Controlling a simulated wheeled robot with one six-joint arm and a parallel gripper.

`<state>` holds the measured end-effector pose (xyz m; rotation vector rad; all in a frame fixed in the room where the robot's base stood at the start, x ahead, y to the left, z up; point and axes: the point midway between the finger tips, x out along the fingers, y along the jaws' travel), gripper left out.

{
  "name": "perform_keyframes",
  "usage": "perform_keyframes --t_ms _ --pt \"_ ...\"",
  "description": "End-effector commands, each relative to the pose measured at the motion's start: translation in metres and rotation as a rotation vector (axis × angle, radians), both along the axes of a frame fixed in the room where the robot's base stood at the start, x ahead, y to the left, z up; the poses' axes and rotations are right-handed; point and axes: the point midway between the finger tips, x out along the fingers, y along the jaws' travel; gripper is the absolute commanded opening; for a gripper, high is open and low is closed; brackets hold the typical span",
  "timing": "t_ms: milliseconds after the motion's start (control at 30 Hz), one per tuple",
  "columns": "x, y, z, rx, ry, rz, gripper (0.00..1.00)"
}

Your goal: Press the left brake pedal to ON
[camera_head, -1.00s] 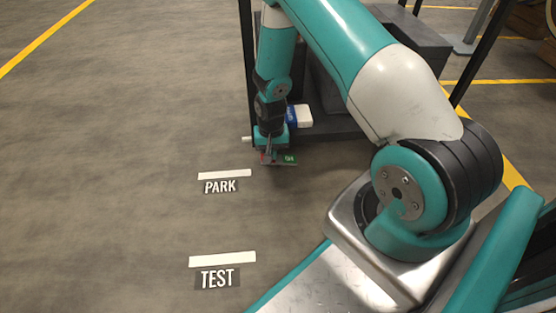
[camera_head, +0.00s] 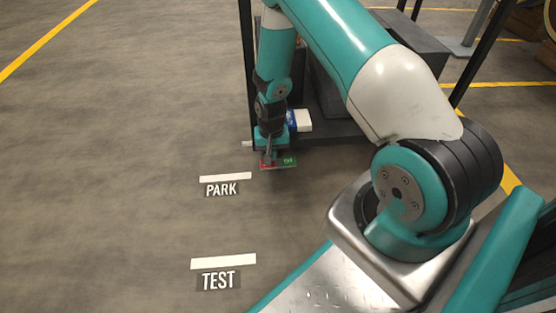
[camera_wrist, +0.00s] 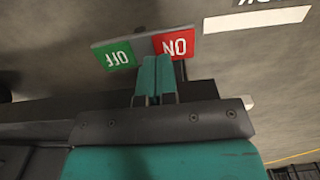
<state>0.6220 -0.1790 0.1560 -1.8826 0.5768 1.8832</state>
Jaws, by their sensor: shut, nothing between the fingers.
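The brake pedal is a small rocker plate with a green OFF half (camera_wrist: 115,55) and a red ON half (camera_wrist: 178,44). In the head view its red half (camera_head: 268,164) is on the left and its green half (camera_head: 288,162) on the right, low at the stand's front. My gripper (camera_head: 270,155) points down at the plate. In the wrist view its fingers (camera_wrist: 155,62) are shut and empty, with tips overlapping the plate at the inner edge of the red half. I cannot tell whether they touch it or which way the plate is tilted.
The dark stand (camera_head: 335,128) rises behind the pedal, with upright posts close to my arm. A white and blue block (camera_head: 301,120) is beside my wrist. White floor lines marked PARK (camera_head: 222,190) and TEST (camera_head: 218,281) lie in front. The floor to the left is clear.

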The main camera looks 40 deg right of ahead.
Motion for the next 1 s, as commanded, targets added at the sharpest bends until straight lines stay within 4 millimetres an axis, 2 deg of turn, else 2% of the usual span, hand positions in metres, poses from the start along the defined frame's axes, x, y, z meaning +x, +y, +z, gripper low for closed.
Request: perform_keyframes --t_ms 33,500,1000 --pt "0.000 0.000 0.009 0.000 0.000 0.000 0.00" --pt "0.000 0.000 0.048 0.000 0.000 0.000 0.00" --pt "0.000 0.000 0.049 0.000 0.000 0.000 0.00"
